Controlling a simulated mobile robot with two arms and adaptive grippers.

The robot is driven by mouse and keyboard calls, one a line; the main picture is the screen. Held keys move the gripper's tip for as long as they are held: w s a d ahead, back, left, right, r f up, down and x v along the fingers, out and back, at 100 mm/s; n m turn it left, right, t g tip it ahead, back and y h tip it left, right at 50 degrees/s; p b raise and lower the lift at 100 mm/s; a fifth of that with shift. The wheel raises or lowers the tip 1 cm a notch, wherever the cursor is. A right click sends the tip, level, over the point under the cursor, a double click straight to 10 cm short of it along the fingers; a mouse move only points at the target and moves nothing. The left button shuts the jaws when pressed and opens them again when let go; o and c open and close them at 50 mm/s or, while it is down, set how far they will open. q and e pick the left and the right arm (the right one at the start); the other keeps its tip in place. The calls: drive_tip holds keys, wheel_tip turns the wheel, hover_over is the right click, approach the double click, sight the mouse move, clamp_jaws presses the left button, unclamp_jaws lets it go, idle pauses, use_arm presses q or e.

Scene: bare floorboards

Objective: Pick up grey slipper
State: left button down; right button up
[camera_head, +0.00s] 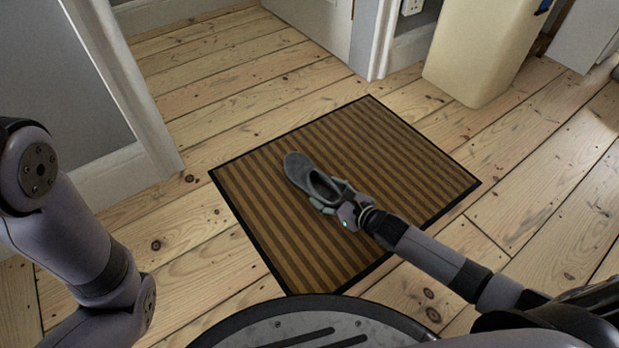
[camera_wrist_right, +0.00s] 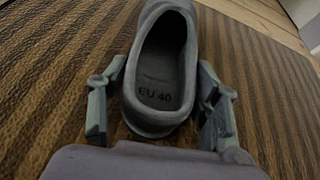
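The grey slipper (camera_head: 300,170) lies on the brown striped doormat, its toe pointing to the upper left in the head view. In the right wrist view the slipper (camera_wrist_right: 160,60) shows its open heel end, with "EU 40" on the insole. My right gripper (camera_head: 336,197) is at the heel end. Its two fingers (camera_wrist_right: 162,85) stand on either side of the heel, spread apart, with what looks like a narrow gap on each side. Of my left arm only upper links show at the left edge; its gripper is out of view.
The striped doormat (camera_head: 400,150) with a dark border lies flat on bare floorboards (camera_head: 200,90). A cream bin-like box (camera_head: 480,50) stands at the upper right. A white door frame (camera_head: 378,40) and grey walls bound the back and left.

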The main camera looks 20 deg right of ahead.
drive_tip(key=c, duration=0.7)
drive_tip(key=shift+r, duration=0.15)
